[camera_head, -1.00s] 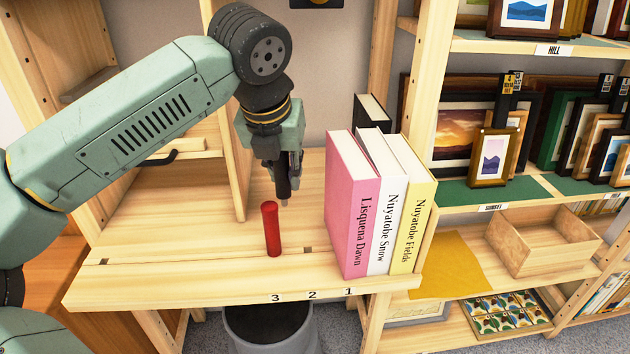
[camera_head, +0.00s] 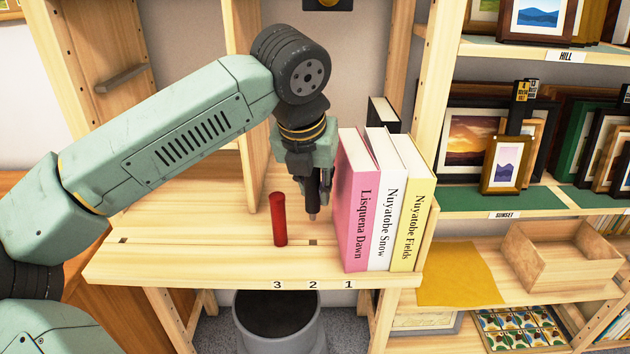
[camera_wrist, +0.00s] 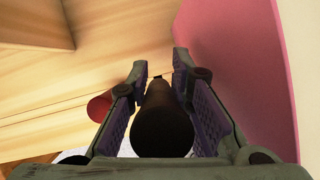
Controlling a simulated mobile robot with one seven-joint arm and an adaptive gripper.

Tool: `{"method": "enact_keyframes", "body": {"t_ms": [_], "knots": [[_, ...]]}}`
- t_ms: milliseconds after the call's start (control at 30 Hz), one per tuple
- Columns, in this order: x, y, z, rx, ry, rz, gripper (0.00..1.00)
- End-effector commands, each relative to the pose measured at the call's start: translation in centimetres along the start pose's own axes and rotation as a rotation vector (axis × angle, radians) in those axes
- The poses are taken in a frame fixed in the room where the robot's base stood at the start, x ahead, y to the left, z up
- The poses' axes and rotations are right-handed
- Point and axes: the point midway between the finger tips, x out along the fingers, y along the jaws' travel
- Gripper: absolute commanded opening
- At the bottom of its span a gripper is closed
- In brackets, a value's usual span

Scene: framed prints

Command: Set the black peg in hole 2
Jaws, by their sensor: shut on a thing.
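My gripper (camera_head: 311,190) is shut on the black peg (camera_head: 312,200), which hangs roughly upright with its tip above the shelf board. The peg (camera_wrist: 163,120) also shows between the two fingers in the wrist view. The hole above label 2 is a small dark slot (camera_head: 313,242), just in front of and below the peg tip. The peg is apart from it. A red peg (camera_head: 279,220) stands upright by label 3, left of my gripper; its top (camera_wrist: 99,106) shows left of the fingers in the wrist view. Any hole by label 1 is hidden by the books.
A pink book (camera_head: 354,225) stands close to the right of my gripper, with a white book (camera_head: 383,225) and a yellow book (camera_head: 411,220) beside it. An upright wooden panel (camera_head: 242,160) stands behind left. The board's left part is clear.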

Motion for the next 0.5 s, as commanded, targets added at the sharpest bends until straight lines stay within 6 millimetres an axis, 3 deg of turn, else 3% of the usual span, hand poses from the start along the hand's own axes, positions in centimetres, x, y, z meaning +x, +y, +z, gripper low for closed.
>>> {"method": "enact_keyframes", "body": {"t_ms": [500], "knots": [[2.6, 0.0, -1.1, 0.001, 0.0, 0.0, 0.0]]}}
